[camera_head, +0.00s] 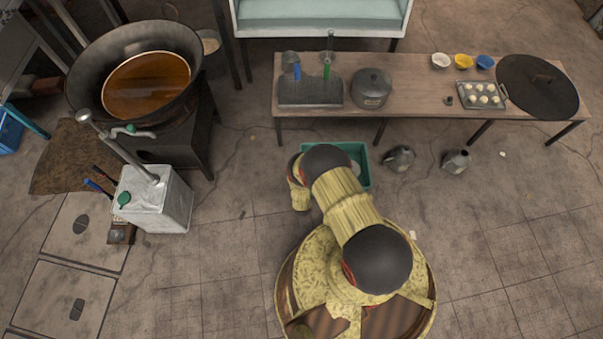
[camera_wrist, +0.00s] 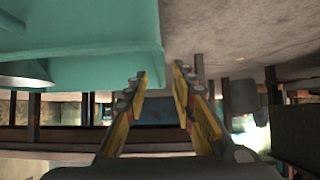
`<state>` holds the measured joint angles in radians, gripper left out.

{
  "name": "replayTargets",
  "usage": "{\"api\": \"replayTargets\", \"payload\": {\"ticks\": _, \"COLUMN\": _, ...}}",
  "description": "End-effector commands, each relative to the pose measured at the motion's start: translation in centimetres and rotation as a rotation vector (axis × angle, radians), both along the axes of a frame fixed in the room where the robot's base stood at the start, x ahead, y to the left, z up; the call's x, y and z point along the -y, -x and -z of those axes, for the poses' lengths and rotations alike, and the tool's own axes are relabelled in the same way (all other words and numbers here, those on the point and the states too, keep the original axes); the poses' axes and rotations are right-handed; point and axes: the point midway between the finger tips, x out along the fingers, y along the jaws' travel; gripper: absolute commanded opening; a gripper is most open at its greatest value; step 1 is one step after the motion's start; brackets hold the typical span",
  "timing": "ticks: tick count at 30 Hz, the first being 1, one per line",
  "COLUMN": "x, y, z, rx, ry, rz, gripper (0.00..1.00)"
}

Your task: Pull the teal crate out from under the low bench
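The teal crate (camera_head: 366,178) lies on the floor at the front edge of the low wooden bench (camera_head: 430,92). My arm covers its left and front parts in the head view, and its back edge is close to the bench. A pale round thing (camera_head: 355,167) shows inside it. In the wrist view, which looks upside down, the crate's teal wall (camera_wrist: 90,25) fills the upper left. My gripper (camera_wrist: 160,76) is open, its two yellow fingers apart near the crate's rim and corner. I cannot tell whether a finger touches the rim. My gripper is hidden in the head view.
Two grey metal jugs (camera_head: 398,158) (camera_head: 455,161) stand on the floor right of the crate. A white metal can (camera_head: 155,198) and a large wok (camera_head: 100,60) are at left. The floor at right is mostly clear.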

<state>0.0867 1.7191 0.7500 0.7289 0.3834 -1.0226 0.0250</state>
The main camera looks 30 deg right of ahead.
Motion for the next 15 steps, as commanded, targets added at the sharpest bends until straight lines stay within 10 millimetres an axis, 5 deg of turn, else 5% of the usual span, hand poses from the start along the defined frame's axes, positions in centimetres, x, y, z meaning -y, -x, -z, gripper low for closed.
{"api": "replayTargets", "payload": {"ticks": 15, "x": -2.2, "y": 4.1, "z": -3.2, "rx": 0.0, "ry": 0.0, "rz": 0.0, "gripper": 0.26}}
